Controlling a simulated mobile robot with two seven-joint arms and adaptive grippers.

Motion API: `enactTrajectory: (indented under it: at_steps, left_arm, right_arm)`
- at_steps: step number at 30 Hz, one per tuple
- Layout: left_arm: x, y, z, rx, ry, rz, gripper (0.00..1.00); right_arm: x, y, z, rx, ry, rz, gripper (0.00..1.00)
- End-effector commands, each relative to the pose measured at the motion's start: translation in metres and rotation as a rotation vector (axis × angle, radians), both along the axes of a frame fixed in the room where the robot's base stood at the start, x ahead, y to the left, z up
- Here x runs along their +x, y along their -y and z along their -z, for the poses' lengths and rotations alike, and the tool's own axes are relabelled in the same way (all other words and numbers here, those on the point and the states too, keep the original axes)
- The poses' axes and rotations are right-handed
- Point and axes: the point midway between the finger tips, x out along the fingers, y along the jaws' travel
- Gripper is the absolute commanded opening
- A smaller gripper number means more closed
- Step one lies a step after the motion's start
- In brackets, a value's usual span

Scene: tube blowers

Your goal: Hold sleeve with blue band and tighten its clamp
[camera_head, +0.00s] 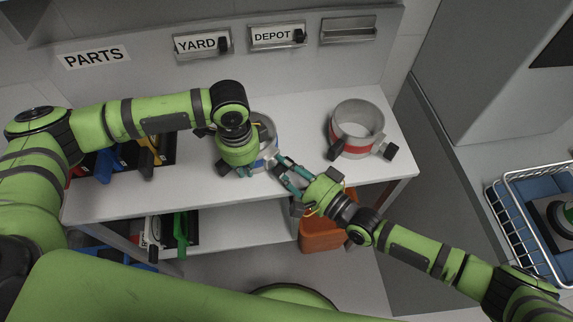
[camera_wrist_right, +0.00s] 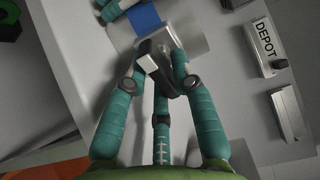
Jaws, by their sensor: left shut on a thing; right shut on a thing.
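The grey sleeve with the blue band (camera_head: 268,155) stands on the white shelf top, partly hidden behind my left wrist; the right wrist view shows its wall and blue band (camera_wrist_right: 146,17). My left gripper (camera_head: 240,168) is shut on the sleeve from above, its grip mostly hidden; its teal fingers show at the top edge of the right wrist view (camera_wrist_right: 117,8). My right gripper (camera_head: 283,172) is shut on the sleeve's dark clamp knob (camera_wrist_right: 160,62), which sits between its fingers at the sleeve's front right side.
A sleeve with a red band (camera_head: 356,138) and dark clamp knobs stands to the right on the shelf top. Bins (camera_head: 130,160) stand at the left under the PARTS sign. An orange bin (camera_head: 322,234) is below. A wire basket (camera_head: 520,240) is at far right.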

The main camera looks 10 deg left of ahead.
Motion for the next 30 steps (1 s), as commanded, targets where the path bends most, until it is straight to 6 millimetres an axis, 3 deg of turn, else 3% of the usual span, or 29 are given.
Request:
enactTrajectory:
  at_steps: [15,16,17,18,30]
  left_arm:
    - [-0.0005,-0.0003,0.001,0.0,-0.001,-0.001,0.0]
    - [-0.0005,-0.0003,0.001,0.0,-0.001,-0.001,0.0]
    - [-0.0005,-0.0003,0.0011,-0.001,-0.002,-0.001,0.0]
    - [-0.0005,-0.0003,0.0011,0.0,-0.002,-0.001,0.0]
    - [-0.0004,-0.0002,0.0006,0.001,-0.001,0.0,0.0]
  right_arm:
    - [-0.0008,-0.0004,0.0005,0.016,-0.027,0.0,0.0]
    - [-0.0009,-0.0003,0.0005,0.016,-0.027,0.0,0.3]
    - [-0.0009,-0.0003,0.0006,0.016,-0.027,0.0,0.42]
    - [-0.0009,-0.0003,0.0005,0.016,-0.027,0.0,0.45]
    - [-0.0036,0.0053,0.0009,0.012,-0.022,0.0,0.45]
